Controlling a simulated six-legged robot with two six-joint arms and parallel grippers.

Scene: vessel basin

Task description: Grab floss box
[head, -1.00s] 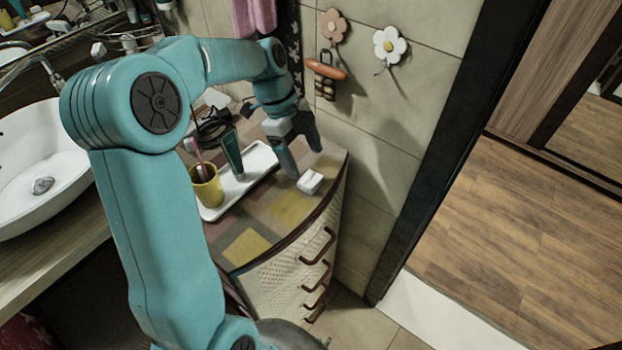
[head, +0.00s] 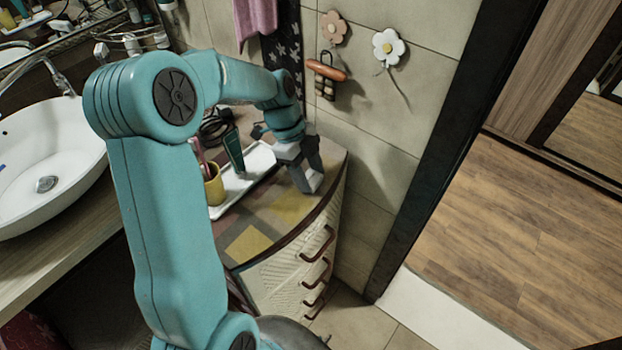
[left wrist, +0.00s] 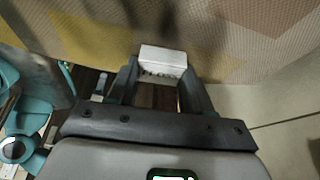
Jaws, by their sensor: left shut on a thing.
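The floss box is a small white box (left wrist: 162,61) with dark lettering on one face, in the left wrist view. It sits between the fingertips of my left gripper (left wrist: 160,78), which is shut on it. In the head view my left gripper (head: 307,180) is low at the right end of the patterned cabinet top (head: 290,208), with the box (head: 313,182) mostly hidden by the fingers. I cannot tell whether the box still touches the cabinet top. My right gripper is not in view.
A white tray (head: 240,185) with a green tube (head: 233,150) lies left of the gripper. A yellow cup (head: 214,188) with toothbrushes stands close by. The tiled wall (head: 385,140) is right behind. A white sink (head: 45,165) is at the left.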

